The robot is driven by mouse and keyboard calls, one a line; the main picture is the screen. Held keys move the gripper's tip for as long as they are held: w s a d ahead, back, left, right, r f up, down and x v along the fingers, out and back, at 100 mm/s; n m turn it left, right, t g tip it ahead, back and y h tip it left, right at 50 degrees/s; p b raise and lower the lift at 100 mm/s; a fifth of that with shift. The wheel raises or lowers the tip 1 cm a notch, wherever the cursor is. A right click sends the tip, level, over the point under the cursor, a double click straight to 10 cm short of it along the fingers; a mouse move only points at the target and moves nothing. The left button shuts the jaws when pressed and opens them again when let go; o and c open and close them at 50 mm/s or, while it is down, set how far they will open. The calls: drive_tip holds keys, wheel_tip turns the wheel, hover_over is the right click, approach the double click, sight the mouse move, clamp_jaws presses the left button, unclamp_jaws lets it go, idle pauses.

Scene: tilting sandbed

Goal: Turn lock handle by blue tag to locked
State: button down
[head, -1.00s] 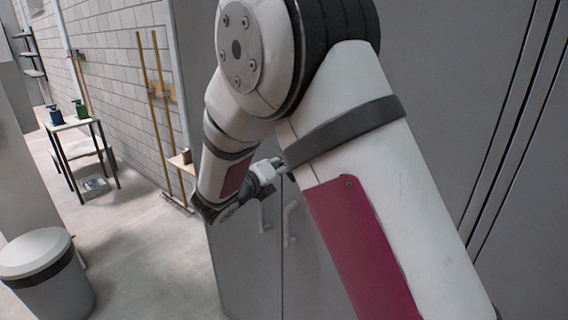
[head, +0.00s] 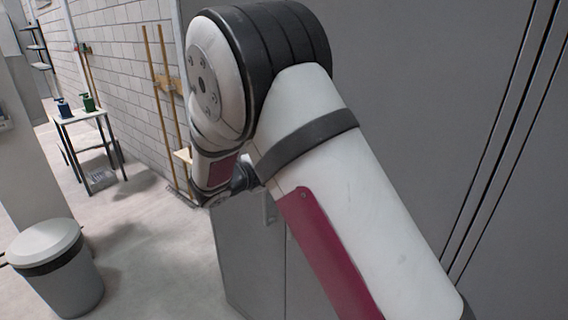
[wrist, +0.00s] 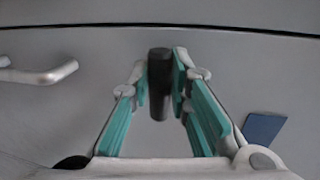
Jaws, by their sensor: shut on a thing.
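The lock handle (wrist: 159,82) is a dark, rounded bar on a grey surface in the middle of the wrist view. My gripper (wrist: 160,70) has teal pads on both sides of the bar and is shut on it near the fingertips. The blue tag (wrist: 264,128) is a flat blue patch on the same surface, to the right of the gripper. In the head view, my arm hides the lock handle, the tag and the fingers. I cannot tell the handle's exact turn angle.
A pale door handle (wrist: 38,74) sits left of the gripper in the wrist view. The grey cabinet (head: 250,255) stands below my arm. A lidded bin (head: 60,270) and a small table (head: 85,118) stand at left, with open floor between.

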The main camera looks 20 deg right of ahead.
idle(0.3)
drive_tip(key=c, duration=1.5)
unclamp_jaws()
drive_tip(key=shift+a, duration=0.1)
drive_tip(key=v, duration=1.2)
